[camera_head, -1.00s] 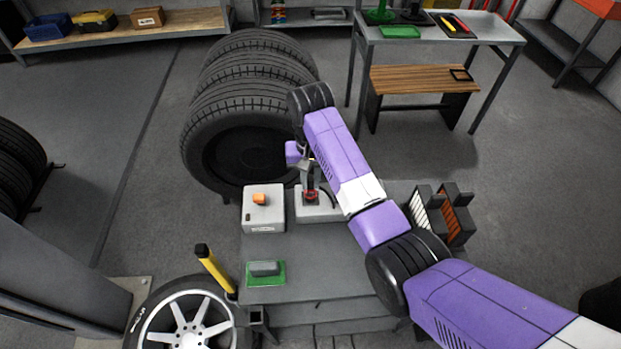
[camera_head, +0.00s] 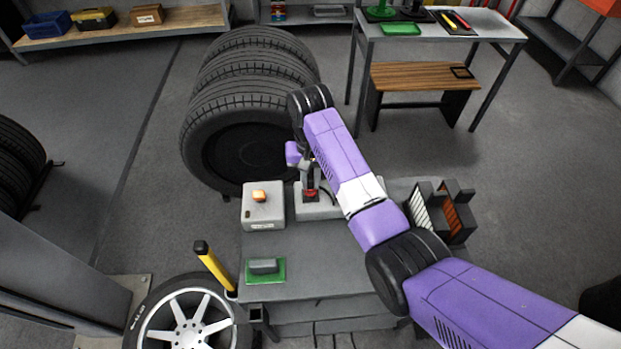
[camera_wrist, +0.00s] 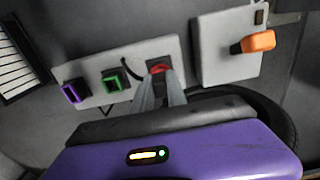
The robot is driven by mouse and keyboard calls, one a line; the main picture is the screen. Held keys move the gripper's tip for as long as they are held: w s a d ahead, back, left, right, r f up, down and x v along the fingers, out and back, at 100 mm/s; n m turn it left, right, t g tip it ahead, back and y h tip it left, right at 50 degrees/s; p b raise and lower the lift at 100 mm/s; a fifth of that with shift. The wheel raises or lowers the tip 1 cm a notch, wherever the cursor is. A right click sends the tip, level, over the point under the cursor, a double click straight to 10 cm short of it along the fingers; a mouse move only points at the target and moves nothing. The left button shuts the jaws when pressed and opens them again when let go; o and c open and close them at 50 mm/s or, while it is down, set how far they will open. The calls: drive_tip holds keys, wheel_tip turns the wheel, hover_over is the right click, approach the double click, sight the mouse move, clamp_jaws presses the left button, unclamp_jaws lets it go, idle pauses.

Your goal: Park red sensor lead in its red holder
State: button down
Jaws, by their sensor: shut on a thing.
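My gripper (camera_head: 310,181) points down over the grey panel at the back of the bench. In the wrist view its two pale fingers (camera_wrist: 160,86) are close together on the red sensor lead, which they largely hide. Their tips reach the red square holder (camera_wrist: 158,67), also visible as red below the gripper in the head view (camera_head: 311,195). How deep the lead sits in the holder cannot be told. A dark cable (camera_wrist: 127,70) curves beside the fingers, towards the green holder.
The grey panel (camera_wrist: 92,62) also carries a green holder (camera_wrist: 115,81) and a purple holder (camera_wrist: 73,92). A grey box (camera_head: 263,212) with an orange knob stands beside it. A slotted rack (camera_head: 441,212) is at the right, and tyres (camera_head: 245,135) stand behind.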

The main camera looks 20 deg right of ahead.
drive_tip(key=c, duration=1.3)
unclamp_jaws()
drive_tip(key=shift+o, duration=0.2)
drive_tip(key=shift+r, duration=0.1)
wheel_tip(320, 180, up, 8)
drive_tip(key=shift+f, duration=0.15)
